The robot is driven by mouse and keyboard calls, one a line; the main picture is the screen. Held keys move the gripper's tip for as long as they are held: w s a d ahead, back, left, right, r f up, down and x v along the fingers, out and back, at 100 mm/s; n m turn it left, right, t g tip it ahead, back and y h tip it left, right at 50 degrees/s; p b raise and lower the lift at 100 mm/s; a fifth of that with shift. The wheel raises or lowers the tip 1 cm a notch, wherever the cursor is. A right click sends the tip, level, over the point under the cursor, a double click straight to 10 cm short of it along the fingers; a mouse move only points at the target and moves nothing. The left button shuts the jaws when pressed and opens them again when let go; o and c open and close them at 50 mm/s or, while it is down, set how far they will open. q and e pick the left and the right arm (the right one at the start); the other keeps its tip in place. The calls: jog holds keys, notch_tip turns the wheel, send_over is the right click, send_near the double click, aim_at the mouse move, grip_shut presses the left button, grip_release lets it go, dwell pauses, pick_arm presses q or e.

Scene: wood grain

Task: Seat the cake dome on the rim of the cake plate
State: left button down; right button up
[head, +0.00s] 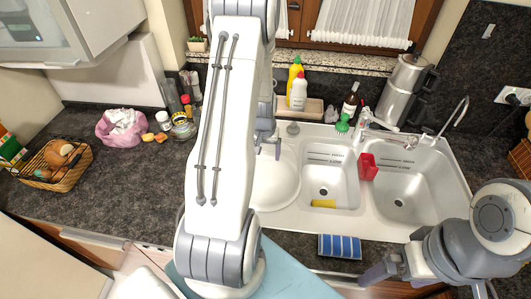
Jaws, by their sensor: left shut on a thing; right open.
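My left arm crosses the middle of the head view and hides much of the counter behind it. My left gripper (268,148) is partly hidden behind this arm, above the left part of the sink. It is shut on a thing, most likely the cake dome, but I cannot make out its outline. A round white shape (275,182) shows below the gripper; I cannot tell whether it is a dome, a plate or a round basin. I cannot make out the cake plate for certain. My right gripper (425,280) is open and empty at the lower right, by the counter's front edge.
The white double sink (322,218) holds a yellow sponge (323,204) and a red caddy (368,166). A blue striped cloth (339,246) lies at the front edge. Bottles (299,92) and a steel coffee maker (402,88) stand behind. A basket (50,178) and pink bag (121,128) sit left.

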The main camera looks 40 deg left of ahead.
pick_arm(q)
jog(key=shift+f+b, duration=0.65)
jog(key=shift+f, duration=0.1)
dwell(0.4)
jog(key=shift+r, duration=0.1)
grip_release()
jog(key=shift+r, duration=0.35)
notch_tip(320, 180, up, 10)
jog(key=s+b, duration=0.1)
jog(key=b, duration=0.1)
jog(key=shift+s+d+f+b, duration=0.2)
jog(key=shift+d+b, duration=0.15)
